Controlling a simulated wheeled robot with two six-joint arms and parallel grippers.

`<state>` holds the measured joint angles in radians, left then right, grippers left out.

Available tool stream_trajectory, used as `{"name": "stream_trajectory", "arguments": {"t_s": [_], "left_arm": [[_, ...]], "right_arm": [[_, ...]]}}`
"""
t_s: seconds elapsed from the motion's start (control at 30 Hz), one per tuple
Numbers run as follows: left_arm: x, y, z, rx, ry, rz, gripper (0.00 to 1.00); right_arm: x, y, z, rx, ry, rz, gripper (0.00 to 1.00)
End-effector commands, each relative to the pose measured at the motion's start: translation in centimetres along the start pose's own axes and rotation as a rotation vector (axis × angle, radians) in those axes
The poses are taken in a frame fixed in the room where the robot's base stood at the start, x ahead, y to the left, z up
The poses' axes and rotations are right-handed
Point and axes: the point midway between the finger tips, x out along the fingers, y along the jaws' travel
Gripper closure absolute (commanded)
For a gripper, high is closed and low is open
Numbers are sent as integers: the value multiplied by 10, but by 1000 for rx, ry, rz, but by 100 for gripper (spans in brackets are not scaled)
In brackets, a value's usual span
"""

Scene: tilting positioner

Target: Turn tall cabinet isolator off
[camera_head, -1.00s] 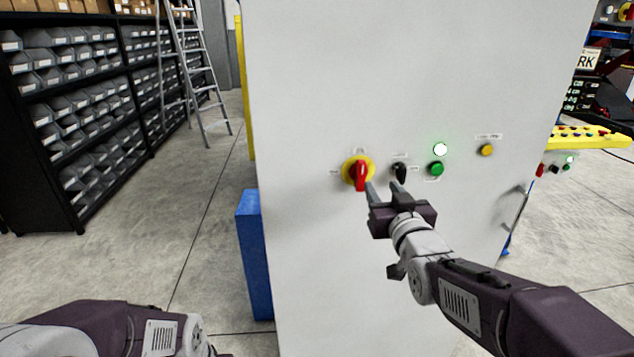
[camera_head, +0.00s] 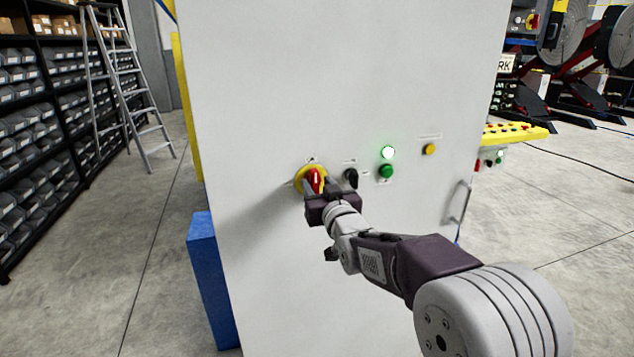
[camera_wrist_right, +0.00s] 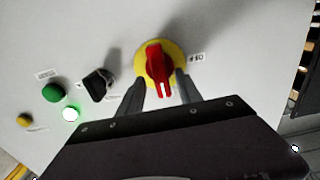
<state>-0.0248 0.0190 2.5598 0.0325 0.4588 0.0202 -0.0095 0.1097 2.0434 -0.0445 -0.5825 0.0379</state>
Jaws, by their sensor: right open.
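The tall grey-white cabinet (camera_head: 300,80) stands in front of me. Its isolator, a red rotary handle on a yellow disc (camera_head: 313,178), sits on the front panel. In the right wrist view the red handle (camera_wrist_right: 158,66) points along the gripper, with a white mark at its near end. My right gripper (camera_head: 321,188) is at the isolator. In the wrist view its open fingers (camera_wrist_right: 158,88) lie on either side of the handle's near end, with visible gaps. The gripper body hides the lower part of the disc in the head view. My left gripper is not in view.
Right of the isolator are a black selector switch (camera_head: 351,178), a green button (camera_head: 386,171), a lit lamp (camera_head: 387,152) and a yellow button (camera_head: 429,149). A door handle (camera_head: 459,203) projects lower right. A blue box (camera_head: 212,280) stands at the cabinet's left side.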

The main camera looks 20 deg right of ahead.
Motion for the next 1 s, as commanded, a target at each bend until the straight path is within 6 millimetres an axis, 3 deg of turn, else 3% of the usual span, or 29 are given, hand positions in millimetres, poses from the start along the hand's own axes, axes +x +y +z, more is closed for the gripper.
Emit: {"name": "stream_trajectory", "arguments": {"t_s": [0.33,0.5,1.0], "left_arm": [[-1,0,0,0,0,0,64],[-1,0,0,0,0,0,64],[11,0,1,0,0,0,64]], "right_arm": [[9,0,0,-1,1,0,58],[9,0,0,-1,0,0,100],[9,-2,3,-111,1,-1,100]]}}
